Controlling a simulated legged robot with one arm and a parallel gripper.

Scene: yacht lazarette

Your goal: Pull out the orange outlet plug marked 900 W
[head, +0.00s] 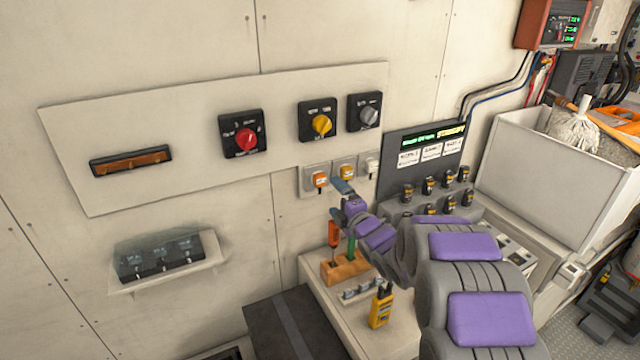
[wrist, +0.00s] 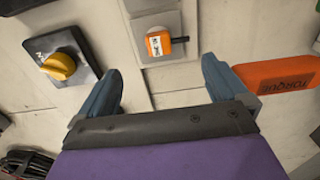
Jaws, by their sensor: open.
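Three outlets sit in a row on the wall panel. The left outlet holds an orange plug (head: 319,179), the middle outlet holds an orange-yellow plug (head: 347,171), and the right one holds a pale plug (head: 371,166). My gripper (head: 342,187) is just below the left and middle plugs. In the wrist view my gripper (wrist: 164,72) is open and empty. An orange plug (wrist: 178,41) with a white label lies ahead between its blue-grey fingers, apart from them. The label is too small to read, and I cannot tell for certain which outlet this is.
An orange handle marked TORQUE (wrist: 278,74) is close beside the right finger in the wrist view. A yellow rotary switch (head: 321,125) is above the outlets. A wooden tool holder (head: 345,268) and a yellow device (head: 381,306) stand below.

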